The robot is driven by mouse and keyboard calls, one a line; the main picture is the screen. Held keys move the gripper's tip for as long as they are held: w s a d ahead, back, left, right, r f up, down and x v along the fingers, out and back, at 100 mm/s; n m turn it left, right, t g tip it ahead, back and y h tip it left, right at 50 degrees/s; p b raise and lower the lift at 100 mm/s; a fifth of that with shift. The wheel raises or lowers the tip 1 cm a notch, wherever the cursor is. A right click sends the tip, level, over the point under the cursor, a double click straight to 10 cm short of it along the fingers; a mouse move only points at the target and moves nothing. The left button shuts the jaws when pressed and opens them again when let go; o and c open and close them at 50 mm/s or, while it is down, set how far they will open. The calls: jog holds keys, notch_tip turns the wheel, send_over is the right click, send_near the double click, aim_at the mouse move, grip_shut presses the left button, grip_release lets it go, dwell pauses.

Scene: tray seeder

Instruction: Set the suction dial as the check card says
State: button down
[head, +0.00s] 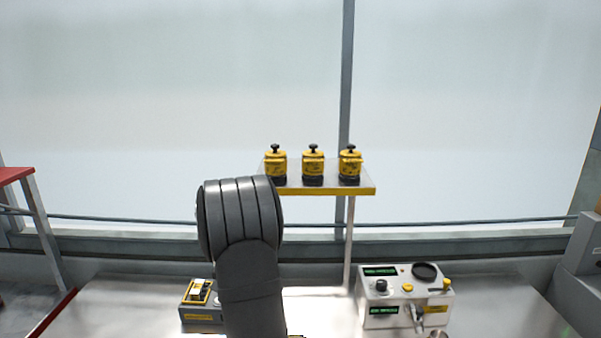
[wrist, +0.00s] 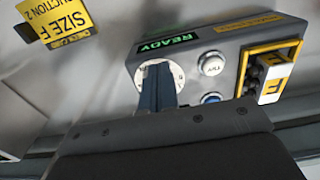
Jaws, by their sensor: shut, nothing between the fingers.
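The seeder box (wrist: 228,42) is grey, with a lit green READY display (wrist: 167,45). Its suction dial (wrist: 174,71) shows as a round white face with marks around the rim. My gripper (wrist: 156,70) is shut, its dark blue fingers in front of the dial and hiding most of it, including any pointer. I cannot tell whether they touch the dial. The yellow check card (wrist: 62,22) is at the top left of the wrist view and reads SIZE F, SUCTION 2. In the head view the box (head: 203,314) stands left of my arm, which hides the dial and fingers.
Beside the dial are a TRY button (wrist: 211,64), a blue button (wrist: 211,98) and a yellow-framed holder (wrist: 268,47). A white control box (head: 392,296) with knobs stands at right. A shelf (head: 330,190) behind carries three yellow units. The bench between the boxes looks clear.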

notch_tip(320, 180, up, 6)
dwell(0.5)
